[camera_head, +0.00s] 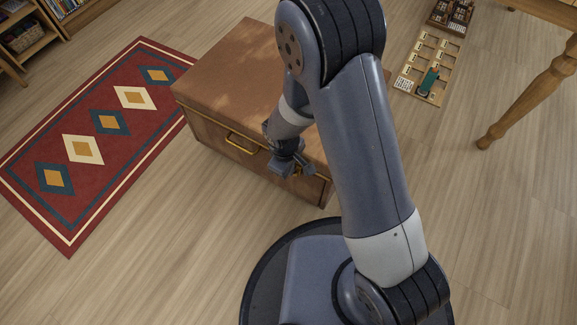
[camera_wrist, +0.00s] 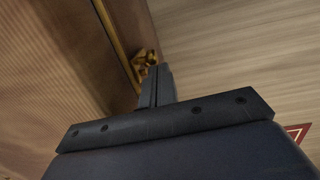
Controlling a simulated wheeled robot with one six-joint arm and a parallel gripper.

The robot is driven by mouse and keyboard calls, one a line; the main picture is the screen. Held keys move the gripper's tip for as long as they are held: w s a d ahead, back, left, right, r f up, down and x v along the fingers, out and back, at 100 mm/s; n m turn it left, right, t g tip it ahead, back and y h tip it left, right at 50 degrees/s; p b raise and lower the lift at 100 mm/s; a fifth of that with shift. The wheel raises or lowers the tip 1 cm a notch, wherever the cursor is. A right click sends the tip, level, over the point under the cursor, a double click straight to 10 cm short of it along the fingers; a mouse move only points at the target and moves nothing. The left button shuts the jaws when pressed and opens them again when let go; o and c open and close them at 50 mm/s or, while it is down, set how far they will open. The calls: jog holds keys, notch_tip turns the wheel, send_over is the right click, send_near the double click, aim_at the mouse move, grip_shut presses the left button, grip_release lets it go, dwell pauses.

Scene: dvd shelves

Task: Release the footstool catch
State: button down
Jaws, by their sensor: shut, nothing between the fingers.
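The footstool (camera_head: 225,65) is a brown box with a hinged-looking lid seam. A brass handle (camera_head: 241,144) is on its front face. My gripper (camera_head: 291,169) is in front of that face, to the right of the handle. In the wrist view, my gripper's fingers (camera_wrist: 158,82) are shut together and empty. A small brass catch (camera_wrist: 145,64) shows just beyond and beside the fingertips, on the footstool's edge. I cannot tell if they touch. In the head view the catch is not clearly seen behind my gripper. The lid looks closed.
A red patterned rug (camera_head: 95,125) lies to the left of the footstool. A wooden table leg (camera_head: 528,103) stands at the right. A wooden tray (camera_head: 428,68) with compartments lies on the floor at the back right. Bare floor lies at front left.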

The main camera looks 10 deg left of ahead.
jog(key=shift+s+d+f+t+y, duration=0.15)
jog(key=shift+s+d+y, duration=0.1)
jog(key=shift+d, duration=0.3)
jog(key=shift+s+d+f+t+y, duration=0.1)
jog(key=shift+s+d+f+y, duration=0.15)
jog(key=shift+d, duration=0.35)
jog(key=shift+s+d+f+t+y, duration=0.1)
jog(key=shift+s+d+y, duration=0.15)
jog(key=shift+d, duration=0.4)
